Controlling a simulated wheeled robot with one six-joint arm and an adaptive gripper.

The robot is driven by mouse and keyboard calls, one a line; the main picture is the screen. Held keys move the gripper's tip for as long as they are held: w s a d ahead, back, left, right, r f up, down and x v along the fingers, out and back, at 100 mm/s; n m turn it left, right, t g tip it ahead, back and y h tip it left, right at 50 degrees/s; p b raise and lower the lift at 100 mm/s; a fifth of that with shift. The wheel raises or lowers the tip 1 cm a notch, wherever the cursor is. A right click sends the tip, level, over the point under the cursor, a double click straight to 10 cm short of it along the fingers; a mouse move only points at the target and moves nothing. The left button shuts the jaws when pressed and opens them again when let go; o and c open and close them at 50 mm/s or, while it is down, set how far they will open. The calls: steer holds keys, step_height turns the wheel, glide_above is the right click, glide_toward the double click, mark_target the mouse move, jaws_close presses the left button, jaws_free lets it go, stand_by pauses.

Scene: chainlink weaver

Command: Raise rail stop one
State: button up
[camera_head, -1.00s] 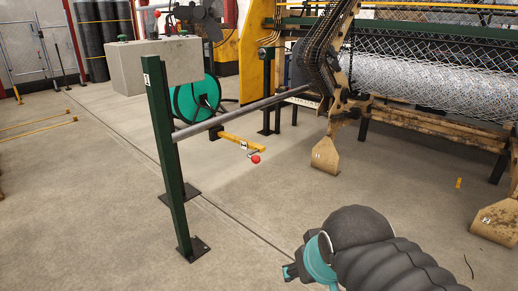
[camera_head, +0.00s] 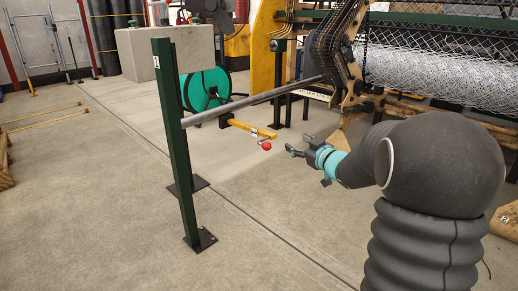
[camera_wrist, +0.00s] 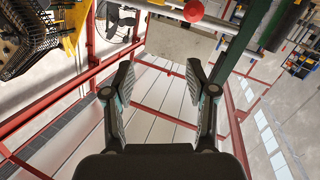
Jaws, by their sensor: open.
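A yellow bar (camera_head: 248,129) with a small label sticks out near the grey rail (camera_head: 250,102) and ends in a red ball knob (camera_head: 266,146). The knob also shows at the top edge of the wrist view (camera_wrist: 193,11). My gripper (camera_head: 298,145) is to the right of the knob, apart from it, in the head view. In the wrist view my gripper (camera_wrist: 158,75) is open, with nothing between its fingers. No label with the words "rail stop one" can be read.
A green post (camera_head: 178,150) with a small label carries the rail at left. A teal reel (camera_head: 205,90) and a concrete block (camera_head: 165,50) stand behind it. The weaving machine with wire mesh (camera_head: 440,65) fills the right back.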

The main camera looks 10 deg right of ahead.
mark_target(264, 146)
step_height(264, 146, down, 6)
steer(key=n+g+y, duration=0.1)
steer(key=n+y, duration=0.2)
steer(key=y, duration=0.2)
steer(key=b+x, duration=0.1)
steer(key=x, duration=1.3)
steer(key=shift+w+a, duration=0.15)
steer(key=shift+a, duration=0.25)
jaws_close()
